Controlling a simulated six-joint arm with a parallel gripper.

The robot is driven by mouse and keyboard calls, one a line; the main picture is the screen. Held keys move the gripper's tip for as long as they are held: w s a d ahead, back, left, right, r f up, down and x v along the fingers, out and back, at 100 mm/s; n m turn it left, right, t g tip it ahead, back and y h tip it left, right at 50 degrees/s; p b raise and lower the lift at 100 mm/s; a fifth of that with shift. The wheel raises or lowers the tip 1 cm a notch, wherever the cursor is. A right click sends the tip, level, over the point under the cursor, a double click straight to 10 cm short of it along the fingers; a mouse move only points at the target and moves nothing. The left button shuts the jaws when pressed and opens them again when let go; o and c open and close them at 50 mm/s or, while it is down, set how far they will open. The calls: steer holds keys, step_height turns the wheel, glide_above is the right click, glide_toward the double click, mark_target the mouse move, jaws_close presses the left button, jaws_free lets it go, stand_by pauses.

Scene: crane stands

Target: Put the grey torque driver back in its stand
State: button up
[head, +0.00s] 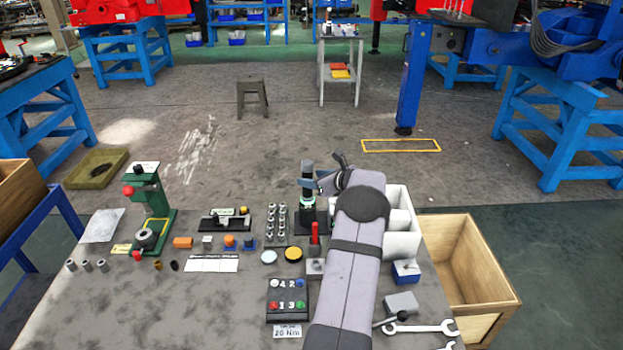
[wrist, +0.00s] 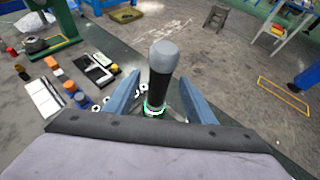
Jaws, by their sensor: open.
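The torque driver (head: 307,178) stands upright at the back of the bench, with a black handle and a grey cap. Its lower end meets a dark stand (head: 308,218), partly hidden by my arm; how deep it sits I cannot tell. The driver shows in the wrist view (wrist: 162,75) with a green ring near its foot. My gripper (head: 318,184) is open, its blue fingers on either side of the driver. In the wrist view the fingers (wrist: 160,100) show gaps to the handle on both sides.
Left of the stand are a rack of small sockets (head: 276,224) and a black fixture (head: 226,218). A red-handled toggle clamp (head: 315,240) stands close in front. A white bin (head: 402,238) is right of my arm. A green press (head: 150,205) stands far left.

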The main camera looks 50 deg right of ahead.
steer(key=shift+v, duration=1.9)
steer(key=shift+s+r, duration=0.1)
steer(key=shift+d+b+v, duration=0.5)
steer(key=shift+b+v, duration=0.5)
steer(key=shift+v, duration=2.45)
steer(key=w+a+f+n+g+y+p, duration=0.1)
steer(key=a+f+n+g+y, duration=0.2)
steer(key=a+n, duration=0.95)
steer(key=w+a+f+n+g+y+p, duration=0.1)
steer(key=a+n+g+y, duration=0.25)
steer(key=a, duration=1.85)
steer(key=s+a+f+n+g+h, duration=0.2)
steer(key=s+a+n+g+h, duration=0.2)
steer(key=s+a+n, duration=1.1)
steer(key=s+n+g+p, duration=0.1)
steer(key=s+n+g, duration=0.1)
steer(key=n, duration=0.5)
steer(key=shift+s+a+f, duration=0.2)
steer(key=shift+s+a, duration=0.15)
steer(key=shift+s, duration=0.55)
